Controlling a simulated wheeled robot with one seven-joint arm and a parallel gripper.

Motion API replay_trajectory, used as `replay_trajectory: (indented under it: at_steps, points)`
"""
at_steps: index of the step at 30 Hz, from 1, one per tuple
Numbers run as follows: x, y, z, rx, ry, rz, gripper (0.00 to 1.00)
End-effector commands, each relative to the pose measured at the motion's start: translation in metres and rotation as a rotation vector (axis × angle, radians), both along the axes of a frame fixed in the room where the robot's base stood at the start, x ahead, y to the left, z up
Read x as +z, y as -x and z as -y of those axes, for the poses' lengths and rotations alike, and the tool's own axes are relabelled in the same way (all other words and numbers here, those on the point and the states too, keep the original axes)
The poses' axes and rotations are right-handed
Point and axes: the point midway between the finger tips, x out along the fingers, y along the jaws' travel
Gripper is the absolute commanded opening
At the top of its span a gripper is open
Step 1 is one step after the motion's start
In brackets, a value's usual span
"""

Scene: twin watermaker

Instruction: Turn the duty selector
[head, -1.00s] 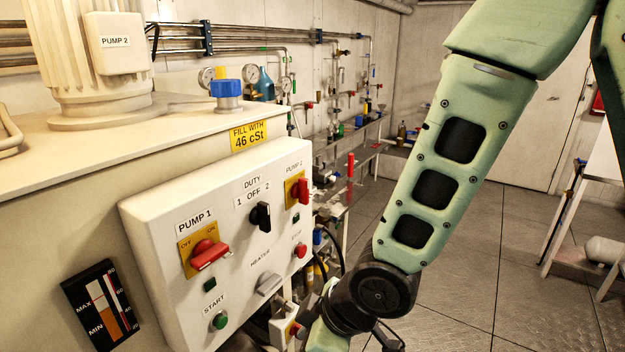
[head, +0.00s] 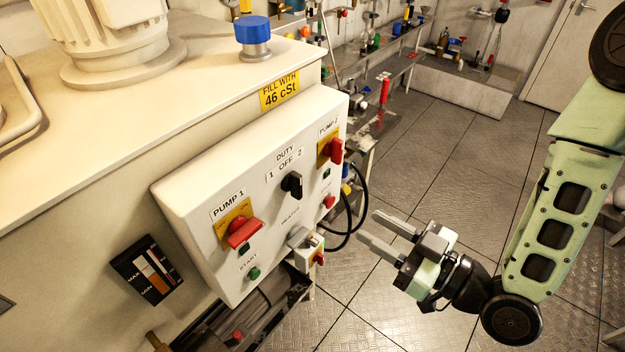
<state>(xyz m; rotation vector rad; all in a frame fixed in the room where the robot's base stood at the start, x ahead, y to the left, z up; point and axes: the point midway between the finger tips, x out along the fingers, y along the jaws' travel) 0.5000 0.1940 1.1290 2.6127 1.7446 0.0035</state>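The duty selector (head: 292,184) is a black knob on the white control box (head: 190,205), under the label "DUTY 1 OFF 2". It sits between the red pump 1 switch (head: 242,232) and the red pump 2 switch (head: 336,150). My gripper (head: 366,230) is to the right of the box and lower than the selector, clear of it. Its two grey fingers point left toward the box, spread apart with nothing between them.
A grey heater switch (head: 298,236), a green start button (head: 254,273) and a red stop button (head: 329,201) are also on the box. Black cables (head: 352,222) loop out at its right edge, near my fingers. Open floor (head: 400,170) lies to the right.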

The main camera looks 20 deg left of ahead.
Motion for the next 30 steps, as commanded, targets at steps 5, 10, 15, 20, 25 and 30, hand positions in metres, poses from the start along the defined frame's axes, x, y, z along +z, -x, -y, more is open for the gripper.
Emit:
replay_trajectory:
  at_steps: [5, 10, 15, 20, 25, 30]
  points:
    - [-0.006, -0.009, -0.019, 0.002, -0.003, 0.004, 0.35]
    - [-0.007, -0.013, -0.027, 0.002, -0.001, 0.005, 0.35]
    - [-0.006, -0.016, -0.034, 0.002, -0.001, 0.005, 0.35]
    - [-0.005, -0.017, -0.04, 0.002, 0.0, 0.003, 0.35]
    - [0.003, -0.024, -0.061, 0.003, 0.0, -0.003, 0.35]
    - [0.004, -0.036, -0.091, 0.002, -0.001, -0.003, 0.35]
